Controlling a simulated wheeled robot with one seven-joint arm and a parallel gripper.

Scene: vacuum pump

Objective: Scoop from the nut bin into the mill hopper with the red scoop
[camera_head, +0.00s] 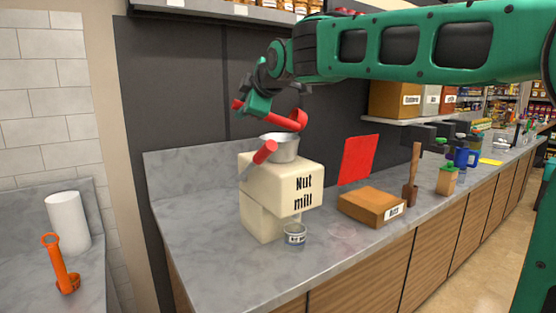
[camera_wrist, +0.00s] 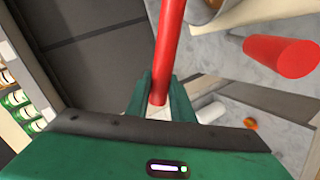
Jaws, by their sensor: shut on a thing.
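My gripper (camera_head: 257,105) is shut on the handle of the red scoop (camera_head: 293,122). The scoop is above the mill hopper (camera_head: 284,149), a grey metal bowl on top of the cream nut mill (camera_head: 297,187). In the wrist view the red scoop handle (camera_wrist: 168,50) runs up from between my green fingers (camera_wrist: 160,98). Whether the scoop holds nuts cannot be seen. The nut bin (camera_head: 365,206), a brown box with a small label, sits on the counter to the right of the mill; its contents are not clear.
A red crank handle (camera_head: 265,151) sticks out by the hopper; it also shows in the wrist view (camera_wrist: 283,57). A small labelled cup (camera_head: 295,235) stands before the mill. A red panel (camera_head: 358,160) stands behind the bin. A wooden tool (camera_head: 413,175) and green-topped jar (camera_head: 447,180) stand farther right.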

